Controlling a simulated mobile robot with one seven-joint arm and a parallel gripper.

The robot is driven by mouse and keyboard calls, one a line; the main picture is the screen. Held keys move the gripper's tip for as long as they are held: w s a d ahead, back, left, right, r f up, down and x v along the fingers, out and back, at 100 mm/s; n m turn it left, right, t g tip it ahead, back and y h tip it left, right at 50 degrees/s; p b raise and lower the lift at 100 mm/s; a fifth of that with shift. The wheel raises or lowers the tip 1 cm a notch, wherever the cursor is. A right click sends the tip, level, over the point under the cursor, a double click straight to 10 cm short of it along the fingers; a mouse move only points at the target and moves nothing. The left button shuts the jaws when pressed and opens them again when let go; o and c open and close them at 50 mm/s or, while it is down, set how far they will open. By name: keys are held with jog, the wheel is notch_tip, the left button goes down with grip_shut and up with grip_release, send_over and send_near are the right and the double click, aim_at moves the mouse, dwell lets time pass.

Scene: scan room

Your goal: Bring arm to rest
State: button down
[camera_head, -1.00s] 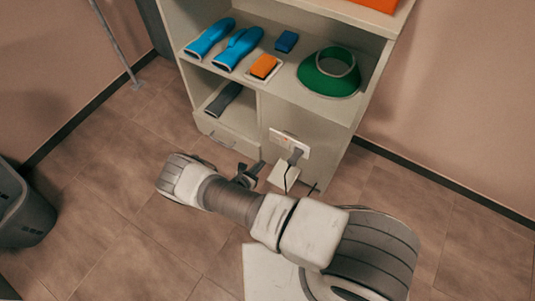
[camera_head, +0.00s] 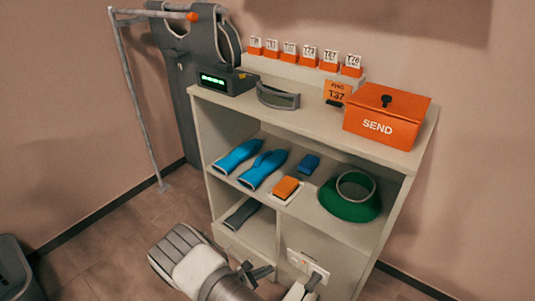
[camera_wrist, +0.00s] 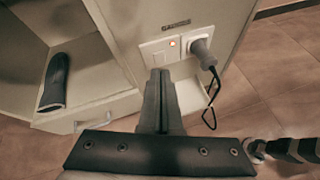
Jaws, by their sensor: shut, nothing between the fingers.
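My gripper (camera_head: 258,272) is low in front of the cabinet, left of the wall-type socket panel (camera_head: 304,264). In the wrist view its two dark fingers (camera_wrist: 161,80) are together with nothing between them, pointing at the cabinet front just below the socket panel (camera_wrist: 172,48). A grey plug (camera_wrist: 203,48) sits in the socket, with a black cord hanging from it. My arm is bent in front of the cabinet; its lower part is cut off by the head view's bottom edge.
The cabinet (camera_head: 315,125) holds blue gloves (camera_head: 250,165), an orange block (camera_head: 285,188) and a green collar (camera_head: 349,198). An orange SEND box (camera_head: 386,116) and a display unit (camera_head: 226,79) stand on top. A grey bin (camera_head: 14,272) is at left; floor between is clear.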

jog(key=d+r+m+g+y, duration=0.1)
jog(key=d+r+m+g, duration=0.2)
jog(key=r, duration=0.8)
jog(key=d+r+m+g+y, duration=0.1)
jog(key=d+r+m, duration=0.2)
jog(key=r+m, duration=0.5)
jog(key=d+r+m+g+y, duration=0.1)
jog(key=d+r+m+g, duration=0.15)
jog(key=r, duration=1.05)
jog(key=s+d+r+m+t+y, duration=0.25)
jog(key=s+r+m, duration=0.25)
jog(key=s+r, duration=0.55)
jog(key=s+d+r+m+t+y, duration=0.2)
jog(key=s+d+r+m+y, duration=0.25)
jog(key=s+r, duration=0.6)
notch_tip(320, 180, up, 20)
jog(key=s+a+p, duration=0.1)
jog(key=p, duration=2)
jog(key=shift+f+m+h+p, duration=0.25)
jog(key=shift+m+h+p, duration=0.05)
jog(key=c, duration=1.6)
grip_release()
